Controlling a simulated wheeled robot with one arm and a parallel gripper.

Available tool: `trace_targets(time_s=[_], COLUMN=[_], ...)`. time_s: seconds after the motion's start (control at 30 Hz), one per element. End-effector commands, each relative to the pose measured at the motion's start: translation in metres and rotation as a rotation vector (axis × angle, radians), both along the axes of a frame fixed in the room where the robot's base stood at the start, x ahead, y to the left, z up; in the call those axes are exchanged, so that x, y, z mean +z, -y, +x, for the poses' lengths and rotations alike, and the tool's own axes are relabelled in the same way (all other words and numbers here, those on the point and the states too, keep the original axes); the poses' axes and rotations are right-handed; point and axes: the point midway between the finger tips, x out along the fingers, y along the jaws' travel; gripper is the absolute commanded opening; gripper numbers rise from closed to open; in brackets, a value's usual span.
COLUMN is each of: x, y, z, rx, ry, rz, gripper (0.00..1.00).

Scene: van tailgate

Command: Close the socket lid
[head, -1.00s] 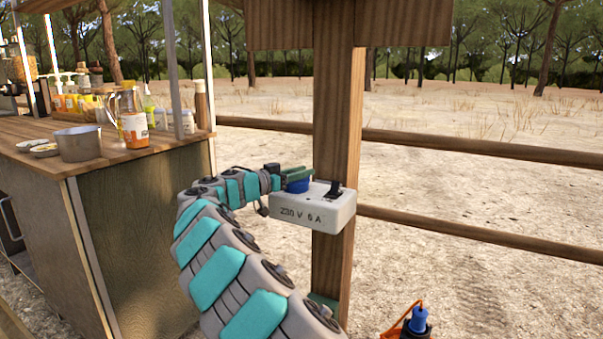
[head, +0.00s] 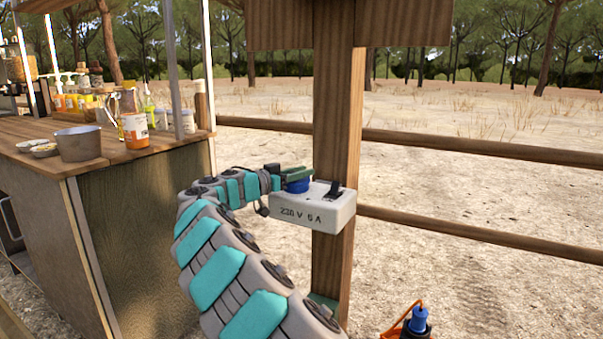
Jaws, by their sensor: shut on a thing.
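A pale grey socket box (head: 311,215) marked "220 V 6 A" is fixed to the wooden post. On its top are a blue round part (head: 298,185), which looks like the socket lid, and a black switch (head: 335,189) to its right. My gripper (head: 292,173) reaches in from the left, with its green finger at the blue part. It is shut on the blue lid as far as I can see. My arm hides the lid's left side, and whether the lid is fully down cannot be told.
The wooden post (head: 336,120) stands directly behind the box, with fence rails (head: 480,147) running right. A wooden counter (head: 110,160) with a pot and bottles is at the left. A blue plug (head: 419,318) with an orange cable is at lower right.

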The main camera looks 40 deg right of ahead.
Motion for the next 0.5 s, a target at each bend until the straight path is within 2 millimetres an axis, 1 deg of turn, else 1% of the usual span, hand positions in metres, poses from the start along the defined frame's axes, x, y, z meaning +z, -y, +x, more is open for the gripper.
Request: trace_targets(time_s=[0.17, 0.33, 0.5], x=[-0.0018, 0.0003, 0.0022], y=[0.0006, 0.0018, 0.0028], z=[-0.0004, -0.0006, -0.0015], rx=[-0.003, -0.004, -0.006], ry=[-0.003, -0.022, -0.027], rz=[0.019, 0.06, 0.066], gripper=[0.0, 0.0, 0.0])
